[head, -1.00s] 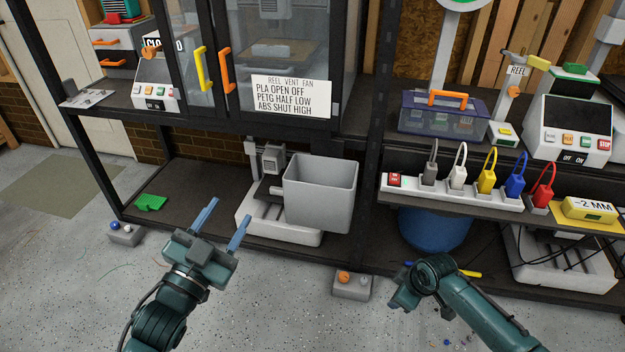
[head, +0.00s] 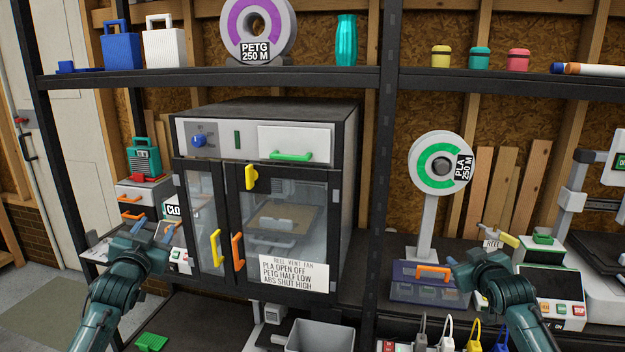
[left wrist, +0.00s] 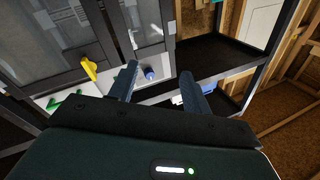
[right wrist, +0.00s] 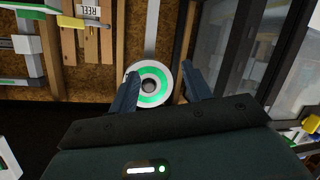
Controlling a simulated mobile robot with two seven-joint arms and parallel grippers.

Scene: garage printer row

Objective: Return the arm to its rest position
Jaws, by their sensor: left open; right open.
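Both of my teal arms are raised in front of the shelf rack. My left gripper (head: 155,230) is at the left of the head view, in front of the small machine beside the enclosure. Its two blue fingers stand apart with nothing between them in the left wrist view (left wrist: 158,80). My right gripper (head: 477,258) is at the right, in front of the middle shelf near the reel lever and the clear bin. Its fingers are apart and empty in the right wrist view (right wrist: 159,82), where the green spool shows beyond them. Neither gripper holds anything.
The glass-doored enclosure (head: 350,165) stands between the arms, with yellow and orange door handles. The PLA spool (head: 414,170) stands right of it. The clear bin (head: 440,292) has an orange handle. The upper shelf (head: 330,80) carries a PETG spool and bottles.

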